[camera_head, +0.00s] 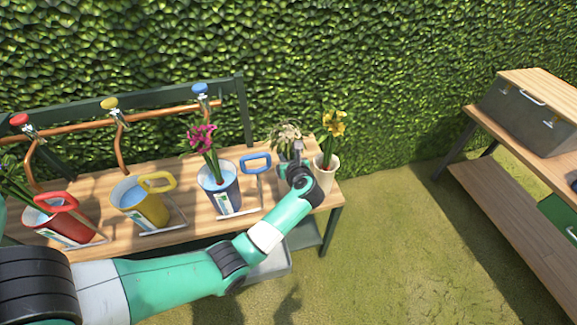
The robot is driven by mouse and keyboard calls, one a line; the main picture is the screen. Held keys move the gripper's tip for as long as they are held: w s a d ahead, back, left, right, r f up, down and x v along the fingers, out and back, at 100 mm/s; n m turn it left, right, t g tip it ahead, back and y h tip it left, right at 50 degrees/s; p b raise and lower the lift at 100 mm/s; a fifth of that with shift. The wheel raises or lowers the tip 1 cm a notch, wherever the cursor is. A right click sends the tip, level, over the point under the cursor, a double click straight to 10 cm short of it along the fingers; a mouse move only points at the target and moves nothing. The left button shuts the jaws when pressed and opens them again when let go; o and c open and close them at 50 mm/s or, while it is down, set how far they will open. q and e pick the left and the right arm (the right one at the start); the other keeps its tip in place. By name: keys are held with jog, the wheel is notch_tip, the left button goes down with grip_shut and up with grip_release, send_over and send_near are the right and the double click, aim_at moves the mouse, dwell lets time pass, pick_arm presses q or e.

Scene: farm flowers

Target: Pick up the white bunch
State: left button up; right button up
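The white bunch (286,132) stands at the right part of the wooden bench, with pale flowers on dark green stems. Its lower part and what it stands in are mostly hidden behind my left arm's wrist. My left gripper (298,147) is right at the lower right of the bunch. It is small and partly hidden by the wrist, so I cannot tell whether its fingers are open or shut, or touch the stems. My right gripper is not in view.
Yellow flowers in a pale pot (325,173) stand close to the right. A blue bucket (219,188) with pink flowers, a yellow bucket (142,211) and a red bucket (62,229) stand to the left. Copper pipes with taps run behind. A second bench (515,215) stands far right.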

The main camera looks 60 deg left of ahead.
pick_arm(q)
grip_shut()
notch_tip(320, 180, up, 17)
jog(key=p, duration=0.8)
jog(key=shift+r, duration=0.5)
notch_tip(320, 180, up, 3)
jog(key=p, duration=0.3)
jog(key=shift+f, duration=0.25)
